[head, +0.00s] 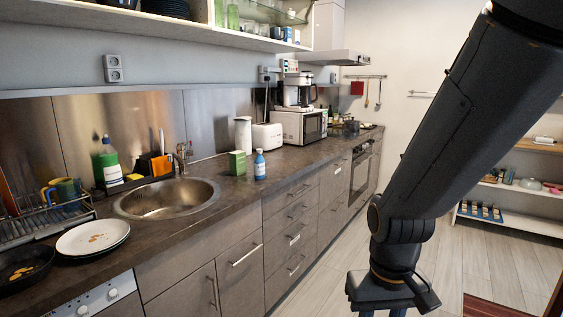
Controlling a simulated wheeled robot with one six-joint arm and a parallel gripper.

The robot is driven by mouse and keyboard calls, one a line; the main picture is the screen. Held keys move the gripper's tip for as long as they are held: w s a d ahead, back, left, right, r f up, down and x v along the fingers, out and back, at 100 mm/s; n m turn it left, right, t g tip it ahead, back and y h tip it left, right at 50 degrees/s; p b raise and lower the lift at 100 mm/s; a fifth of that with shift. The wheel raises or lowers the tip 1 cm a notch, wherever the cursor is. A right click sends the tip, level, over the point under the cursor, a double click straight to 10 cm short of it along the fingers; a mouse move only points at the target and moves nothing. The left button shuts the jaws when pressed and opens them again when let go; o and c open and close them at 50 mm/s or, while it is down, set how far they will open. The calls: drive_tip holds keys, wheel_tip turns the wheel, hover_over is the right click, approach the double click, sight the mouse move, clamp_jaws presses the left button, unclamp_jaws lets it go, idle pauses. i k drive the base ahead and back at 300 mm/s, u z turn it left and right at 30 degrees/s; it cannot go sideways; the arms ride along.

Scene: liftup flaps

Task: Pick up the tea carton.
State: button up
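A small green box, which looks like the tea carton (237,163), stands upright on the dark countertop between the sink and a small blue bottle. Its label cannot be read. My gripper (384,309) points down at the bottom edge of the head view, in front of the counter and over the floor. It is well to the right of the green box and apart from it. Only the tops of its fingers show; the fingertips are cut off by the frame, so its opening is hidden.
The blue bottle (260,165) stands close to the right of the carton. The sink (167,198) is at its left. A white toaster (267,137) and a white canister (243,134) are behind. A wall shelf (247,37) hangs above. The counter right of the bottle is clear.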

sight(238, 158)
drive_tip(key=z, duration=0.5)
drive_tip(key=i, duration=3.15)
drive_tip(key=u, duration=2.1)
